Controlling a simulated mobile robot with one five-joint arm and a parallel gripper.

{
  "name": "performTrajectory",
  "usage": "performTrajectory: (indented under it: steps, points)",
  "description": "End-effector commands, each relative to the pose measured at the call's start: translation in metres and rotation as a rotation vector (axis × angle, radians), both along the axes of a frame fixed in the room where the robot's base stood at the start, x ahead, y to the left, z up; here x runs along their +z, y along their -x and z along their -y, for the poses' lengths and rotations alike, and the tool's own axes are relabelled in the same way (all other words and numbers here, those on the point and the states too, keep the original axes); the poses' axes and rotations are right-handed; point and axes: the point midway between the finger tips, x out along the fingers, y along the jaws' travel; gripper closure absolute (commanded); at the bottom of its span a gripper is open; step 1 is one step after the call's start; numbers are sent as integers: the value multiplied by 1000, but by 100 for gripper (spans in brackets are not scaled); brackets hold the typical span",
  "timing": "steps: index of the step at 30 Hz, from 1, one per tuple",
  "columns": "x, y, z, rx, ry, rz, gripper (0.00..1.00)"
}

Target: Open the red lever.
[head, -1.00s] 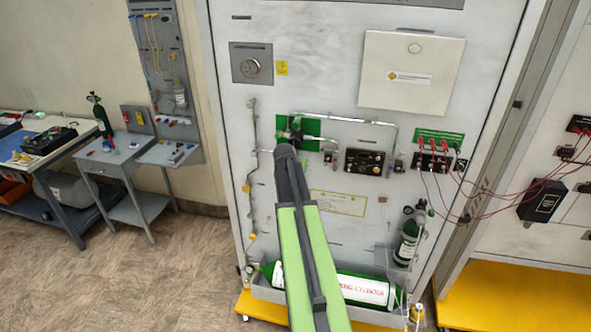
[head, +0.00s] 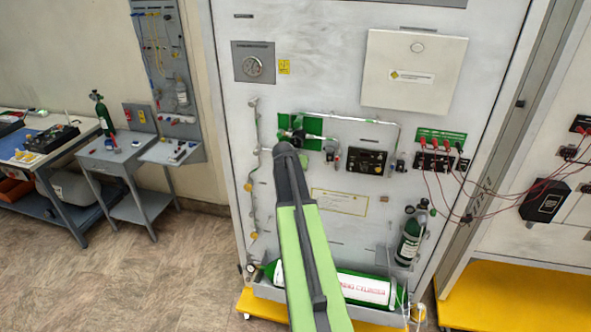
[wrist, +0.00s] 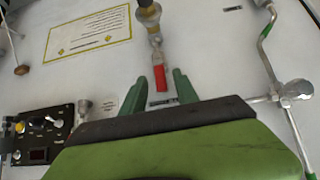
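The red lever (wrist: 160,77) shows in the wrist view, hanging from a brass and silver valve fitting (wrist: 150,22) on the white panel. My gripper (wrist: 159,82) has two green fingers, spread apart with the lever's end seen between their tips. No contact with either finger shows, and the depth gap is hard to judge. In the head view my green and grey arm reaches up to the white panel (head: 340,60). There the arm hides the fingertips, and I cannot make out the red lever.
A black control box (wrist: 40,135) is at lower left in the wrist view, and a bent metal pipe (wrist: 268,55) is at right. In the head view a green cylinder (head: 360,288) lies in the bottom tray. Red cables (head: 480,205) hang at right.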

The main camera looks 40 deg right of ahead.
Motion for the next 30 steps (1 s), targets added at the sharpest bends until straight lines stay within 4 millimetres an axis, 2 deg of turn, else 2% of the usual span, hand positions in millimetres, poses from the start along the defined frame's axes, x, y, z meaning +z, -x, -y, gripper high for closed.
performTrajectory:
  steps: [4,7,15,21,25,30]
  points:
    - [3,1,-2,1,0,1,64]
    - [15,5,-9,1,0,2,64]
    - [71,34,-54,1,1,1,64]
    - [106,54,-86,1,0,1,64]
    - [120,61,-99,1,1,1,64]
    - [125,65,-106,0,1,1,64]
